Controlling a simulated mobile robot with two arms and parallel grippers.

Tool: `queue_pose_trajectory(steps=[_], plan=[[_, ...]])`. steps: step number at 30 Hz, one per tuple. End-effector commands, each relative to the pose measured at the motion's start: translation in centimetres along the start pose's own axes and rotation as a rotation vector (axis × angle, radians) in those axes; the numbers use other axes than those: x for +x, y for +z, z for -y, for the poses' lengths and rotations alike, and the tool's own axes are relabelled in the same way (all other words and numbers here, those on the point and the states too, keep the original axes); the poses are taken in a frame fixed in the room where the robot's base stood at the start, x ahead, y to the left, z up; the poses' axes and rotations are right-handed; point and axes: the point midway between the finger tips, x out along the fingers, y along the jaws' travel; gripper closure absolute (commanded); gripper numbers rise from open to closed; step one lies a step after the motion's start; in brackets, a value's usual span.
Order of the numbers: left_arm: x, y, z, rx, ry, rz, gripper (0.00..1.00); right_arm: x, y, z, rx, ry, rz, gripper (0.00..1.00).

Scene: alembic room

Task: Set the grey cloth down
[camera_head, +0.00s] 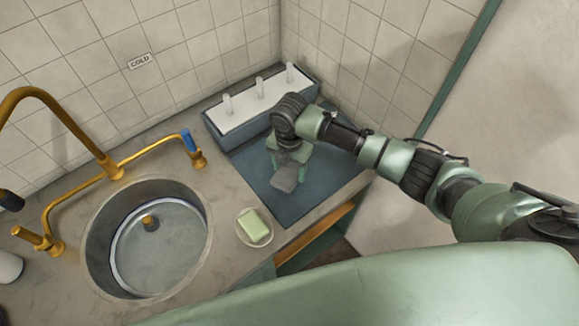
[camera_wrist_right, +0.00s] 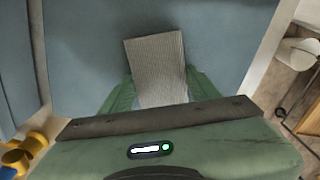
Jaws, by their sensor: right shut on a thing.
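The grey cloth (camera_head: 285,180) is a small ribbed grey piece over the blue mat (camera_head: 322,190) at the right of the counter. It also shows in the right wrist view (camera_wrist_right: 155,62), between the two green fingers. My right gripper (camera_head: 290,163) reaches down over the mat and is shut on the cloth. In the right wrist view the gripper (camera_wrist_right: 158,92) has a finger on each side of the cloth. I cannot tell whether the cloth touches the mat. My left gripper is not in view.
A blue-grey rack with white pegs (camera_head: 260,107) stands behind the mat against the tiled wall. A soap dish with green soap (camera_head: 254,227) sits left of the mat, beside the round sink (camera_head: 92,245). Brass taps (camera_head: 100,160) stand behind the sink. Bare mat lies around the cloth.

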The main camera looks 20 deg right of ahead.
Motion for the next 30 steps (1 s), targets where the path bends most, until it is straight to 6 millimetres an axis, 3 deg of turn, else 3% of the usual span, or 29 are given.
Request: queue_pose_trajectory(steps=[7,8,10,23,30], plan=[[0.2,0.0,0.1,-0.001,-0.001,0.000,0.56,0.3,0.0,0.0,0.000,0.000,-0.001,0.71],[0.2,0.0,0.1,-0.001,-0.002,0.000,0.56,0.3,0.0,0.0,0.000,0.000,-0.001,0.36],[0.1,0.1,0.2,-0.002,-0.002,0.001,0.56,0.3,0.0,0.0,0.000,0.000,-0.001,0.17],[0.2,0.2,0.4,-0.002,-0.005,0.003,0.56,-0.5,0.0,-0.1,0.000,0.003,0.000,0.17],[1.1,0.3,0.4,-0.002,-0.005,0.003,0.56,-5.0,0.1,-0.2,-0.001,0.005,0.001,0.17]])
